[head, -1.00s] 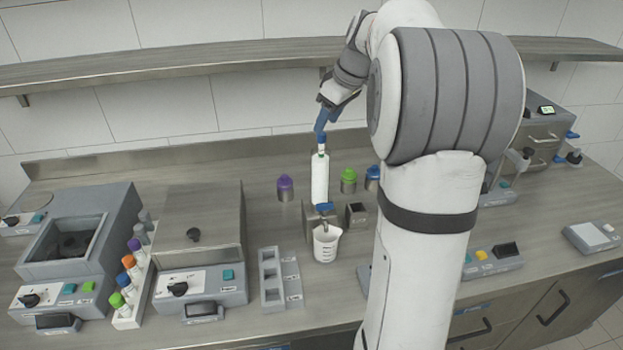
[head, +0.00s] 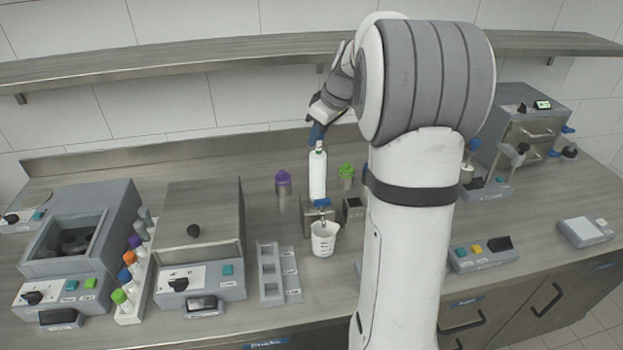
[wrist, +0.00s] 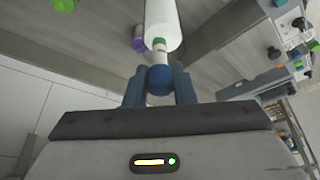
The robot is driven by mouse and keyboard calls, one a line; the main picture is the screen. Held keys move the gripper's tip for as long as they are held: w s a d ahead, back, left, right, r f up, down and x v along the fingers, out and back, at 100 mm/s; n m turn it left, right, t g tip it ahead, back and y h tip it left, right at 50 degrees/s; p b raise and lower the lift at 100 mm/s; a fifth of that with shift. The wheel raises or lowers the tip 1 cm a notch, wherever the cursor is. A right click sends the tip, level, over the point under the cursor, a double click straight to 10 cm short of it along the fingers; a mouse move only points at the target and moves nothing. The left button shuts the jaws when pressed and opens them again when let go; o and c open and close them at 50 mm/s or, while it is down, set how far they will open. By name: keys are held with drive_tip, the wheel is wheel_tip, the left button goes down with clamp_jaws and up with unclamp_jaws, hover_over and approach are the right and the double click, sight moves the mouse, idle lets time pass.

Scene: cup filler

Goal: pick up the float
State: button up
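The float (wrist: 160,80) is blue and rounded in the wrist view. It sits on a pale stem with a green ring, at the end of a tall white cylinder (wrist: 163,20). The cylinder (head: 317,180) stands upright at the filler in the head view. My gripper (wrist: 160,84) has one blue finger on each side of the float, very close to it. I cannot tell whether they press on it. In the head view my gripper (head: 317,137) is just above the cylinder top, and the float is not clear.
A white beaker (head: 324,241) stands below the filler's blue tap (head: 322,203). Containers with purple (head: 283,177) and green (head: 346,171) lids flank the cylinder. A grey slotted rack (head: 270,285) lies in front to the left. A shelf (head: 200,75) runs along the wall behind.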

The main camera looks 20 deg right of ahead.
clamp_jaws()
